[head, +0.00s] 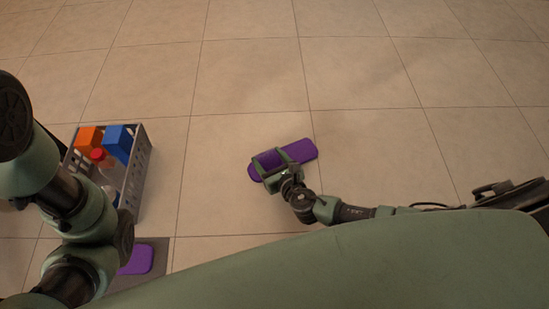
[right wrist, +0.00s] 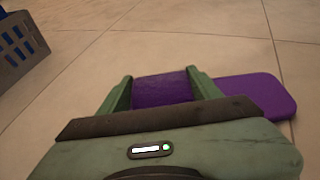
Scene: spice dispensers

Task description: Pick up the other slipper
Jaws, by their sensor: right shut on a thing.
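A purple slipper (head: 301,151) is on or just above the tiled floor in the middle of the head view. My right gripper (head: 268,161) is shut on its strap, with one finger on each side. In the right wrist view the slipper (right wrist: 258,94) shows beyond the gripper (right wrist: 163,88), its sole reaching out to the right. A second purple slipper (head: 136,259) lies on a grey mat (head: 158,250) at the lower left, partly hidden by my left arm. My left gripper is not in view.
A grey basket (head: 140,175) with bottles and orange and blue boxes stands on the floor at the left, next to the mat. Its edge also shows in the right wrist view (right wrist: 22,55). The tiled floor around the held slipper is clear.

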